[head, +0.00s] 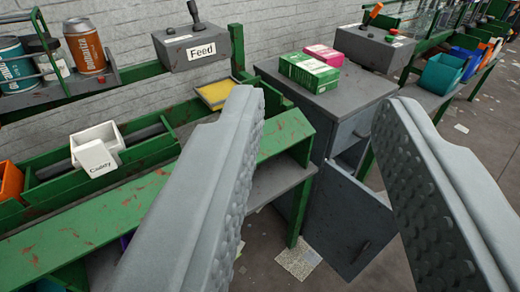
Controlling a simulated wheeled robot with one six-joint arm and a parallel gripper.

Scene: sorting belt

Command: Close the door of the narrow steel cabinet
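The narrow steel cabinet (313,117) is dark grey and stands in the middle right of the head view. Its door (345,219) stands open, swung out at the front, with a dark handle near its lower part. A drawer front shows above the opening, and the opening is partly visible behind the door. My gripper (330,135) is open and empty, its two grey studded fingers wide apart in the foreground. The cabinet and door appear between the fingers, beyond them. The right finger hides part of the cabinet's right side.
A green box (309,73) and a pink box (324,54) lie on the cabinet top. A green bench (130,210) runs along the left, with a white caddy (97,146). Control boxes, including one labelled Feed (191,47), stand behind. Scraps lie on the floor.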

